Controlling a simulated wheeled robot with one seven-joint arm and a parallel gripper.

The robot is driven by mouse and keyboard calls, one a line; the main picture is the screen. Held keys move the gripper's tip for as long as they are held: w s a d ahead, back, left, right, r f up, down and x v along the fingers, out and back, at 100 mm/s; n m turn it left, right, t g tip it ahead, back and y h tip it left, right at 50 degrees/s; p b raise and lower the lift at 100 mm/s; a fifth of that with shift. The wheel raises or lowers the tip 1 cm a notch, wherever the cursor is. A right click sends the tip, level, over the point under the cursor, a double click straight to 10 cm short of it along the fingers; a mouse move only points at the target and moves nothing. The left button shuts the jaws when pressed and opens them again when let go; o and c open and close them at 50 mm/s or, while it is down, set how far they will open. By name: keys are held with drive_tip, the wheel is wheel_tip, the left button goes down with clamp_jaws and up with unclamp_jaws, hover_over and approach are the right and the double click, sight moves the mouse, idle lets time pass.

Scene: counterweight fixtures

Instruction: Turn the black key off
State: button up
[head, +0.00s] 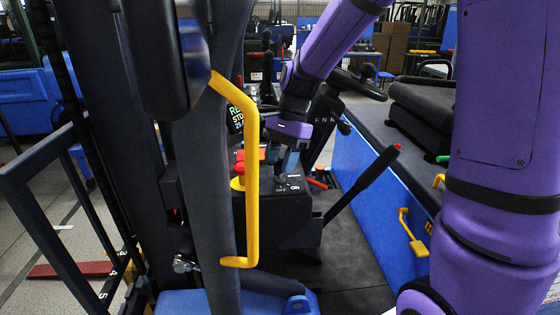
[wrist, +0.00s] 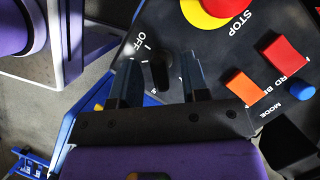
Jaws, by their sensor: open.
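The black key (wrist: 159,72) sits on the dark control panel (wrist: 205,50), beside white lettering that includes OFF. In the wrist view it stands between the two fingers of my gripper (wrist: 160,66), with a visible gap on each side. Its lower part is close to the gripper body. My gripper is open around it. In the head view my gripper (head: 281,158) points down at the panel (head: 270,205), just above the key (head: 280,178), near the ON and OFF marks. The key's exact angle is hard to tell.
A red and yellow STOP button (wrist: 215,8), an orange button (wrist: 243,86), a red button (wrist: 283,57) and a blue button (wrist: 302,91) share the panel. In the head view a yellow handrail (head: 252,180) stands in front of the panel, and a black lever (head: 362,184) rises at right.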

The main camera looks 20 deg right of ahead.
drive_tip(key=shift+f, duration=0.2)
clamp_jaws()
drive_tip(key=shift+n, duration=0.3)
drive_tip(key=n+g+h, duration=0.1)
drive_tip(key=n, duration=0.3)
drive_tip(key=shift+a, duration=0.1)
drive_tip(key=shift+n+g+h, duration=0.6)
drive_tip(key=shift+n+h, duration=0.2)
drive_tip(key=shift+n, duration=1.3)
drive_tip(key=shift+r, duration=0.1)
